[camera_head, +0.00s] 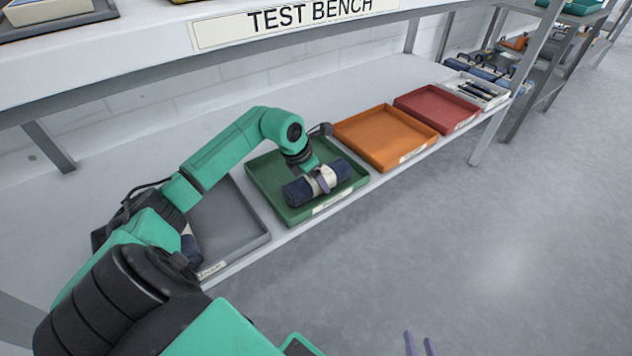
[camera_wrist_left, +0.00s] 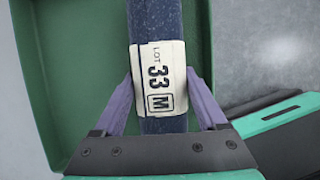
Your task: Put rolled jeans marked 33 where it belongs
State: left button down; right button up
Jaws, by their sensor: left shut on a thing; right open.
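The rolled jeans (camera_head: 301,191) are dark blue with a cream paper band. In the left wrist view the band on the jeans (camera_wrist_left: 158,78) reads "LOT 33 M". My left gripper (camera_head: 324,180) is shut around the roll at its band. The roll is over the green tray (camera_head: 266,175), which also shows in the left wrist view (camera_wrist_left: 60,80). I cannot tell whether the roll touches the tray floor. My right gripper (camera_head: 420,345) shows only as two parted fingertips at the bottom edge, open and empty, over the floor.
On the same shelf stand a grey tray (camera_head: 232,222) with a dark blue roll partly hidden by my arm, an orange tray (camera_head: 385,135), a red tray (camera_head: 437,107) and a white tray (camera_head: 497,95) with dark items. The "TEST BENCH" shelf (camera_head: 130,70) is above.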

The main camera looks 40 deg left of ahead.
pick_arm(q)
jog(key=shift+r, duration=0.1)
grip_release()
